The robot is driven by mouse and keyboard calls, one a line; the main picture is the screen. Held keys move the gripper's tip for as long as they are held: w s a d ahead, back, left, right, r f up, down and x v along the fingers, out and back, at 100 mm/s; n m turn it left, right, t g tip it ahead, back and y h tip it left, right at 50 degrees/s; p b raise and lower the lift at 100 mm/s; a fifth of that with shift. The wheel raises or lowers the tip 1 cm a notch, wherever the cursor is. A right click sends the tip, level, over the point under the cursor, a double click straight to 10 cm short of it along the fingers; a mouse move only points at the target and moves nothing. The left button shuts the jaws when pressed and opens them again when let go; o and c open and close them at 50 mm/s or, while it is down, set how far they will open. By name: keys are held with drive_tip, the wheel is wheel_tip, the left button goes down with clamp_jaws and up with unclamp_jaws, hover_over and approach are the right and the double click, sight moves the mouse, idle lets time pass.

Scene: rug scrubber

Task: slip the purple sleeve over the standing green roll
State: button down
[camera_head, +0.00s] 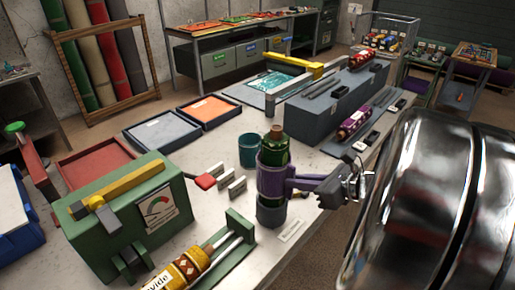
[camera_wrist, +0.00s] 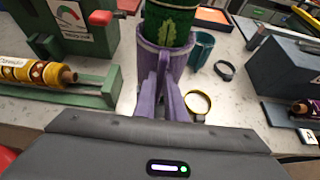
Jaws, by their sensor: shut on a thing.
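The purple sleeve (camera_head: 271,183) is around the standing green roll (camera_head: 274,150), whose upper part and brown tip show above the sleeve's rim. In the wrist view the green roll (camera_wrist: 168,26), with its leaf mark, rises out of the sleeve (camera_wrist: 176,62). My gripper (camera_head: 293,184) comes from the right and is shut on the sleeve's near side. Two purple prongs reach from it to the sleeve in the wrist view. Below the sleeve a dark grey-blue holder (camera_head: 271,212) shows on the table. The roll's lower part is hidden.
A teal cup (camera_head: 248,150) stands close behind the sleeve. A green press (camera_head: 125,215) and a stand with a yellow roll (camera_head: 190,268) are to the left and front. A grey block (camera_head: 320,105) is behind right. Little free room surrounds the roll.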

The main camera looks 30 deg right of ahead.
drive_tip(key=shift+f, duration=1.85)
drive_tip(key=c, duration=1.7)
unclamp_jaws()
drive_tip(key=shift+c, duration=0.2)
drive_tip(key=shift+s+r, duration=0.1)
approach(293, 190)
drive_tip(key=v, duration=0.5)
drive_tip(key=shift+s+r, duration=0.1)
drive_tip(key=shift+s, duration=0.05)
